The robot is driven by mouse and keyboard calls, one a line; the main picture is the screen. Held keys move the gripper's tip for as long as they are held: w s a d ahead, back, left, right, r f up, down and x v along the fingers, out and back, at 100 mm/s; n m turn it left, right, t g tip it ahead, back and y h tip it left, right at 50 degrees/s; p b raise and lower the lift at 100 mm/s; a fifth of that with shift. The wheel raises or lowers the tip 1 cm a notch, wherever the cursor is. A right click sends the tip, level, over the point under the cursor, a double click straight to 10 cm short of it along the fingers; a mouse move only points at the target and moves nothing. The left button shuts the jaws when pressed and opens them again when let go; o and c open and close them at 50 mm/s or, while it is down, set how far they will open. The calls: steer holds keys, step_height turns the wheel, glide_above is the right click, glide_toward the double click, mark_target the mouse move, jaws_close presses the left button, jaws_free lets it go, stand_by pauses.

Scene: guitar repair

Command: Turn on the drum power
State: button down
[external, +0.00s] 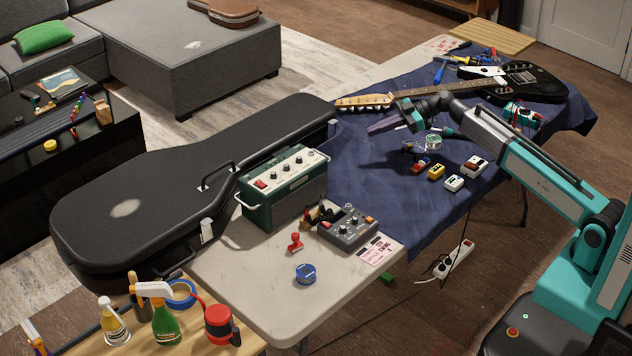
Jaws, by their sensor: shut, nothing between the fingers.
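A grey box with dark knobs, a small display and orange parts, which looks like the drum machine (347,229), sits on the pale table near its front right edge in the external view. Its power switch is too small to make out. My gripper (374,127) is shut and empty. It appears above the blue cloth, near the guitar's headstock, behind the grey box in the picture and apart from it. The exact height of its fingertips is hard to judge.
A green amplifier (283,197) and black guitar case (140,195) stand left of the box. Small pedals (454,183) and a black guitar (515,82) lie on the blue cloth (350,180).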

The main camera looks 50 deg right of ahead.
steer(key=s+a+n+g+y, duration=0.1)
steer(key=s+a, duration=0.3)
steer(key=a, duration=0.4)
steer(key=s+a+n+g+y+p, duration=0.1)
steer(key=s+a+n+g, duration=0.2)
steer(key=a, duration=0.5)
steer(key=s+a+n+g+y, duration=0.1)
steer(key=s+a+n+g, duration=0.2)
steer(key=s+a, duration=0.3)
steer(key=shift+a+p, duration=0.35)
steer(key=shift+a, duration=0.85)
steer(key=shift+a, duration=0.1)
glide_above(332, 220)
steer(key=shift+s+a+f, duration=0.1)
steer(key=shift+s+f, duration=0.1)
steer(key=shift+f, duration=1)
steer(key=f, duration=0.2)
steer(key=shift+w+f, duration=0.2)
steer(key=shift+f, duration=0.2)
steer(key=shift+w+f, duration=0.1)
steer(key=shift+f, duration=0.45)
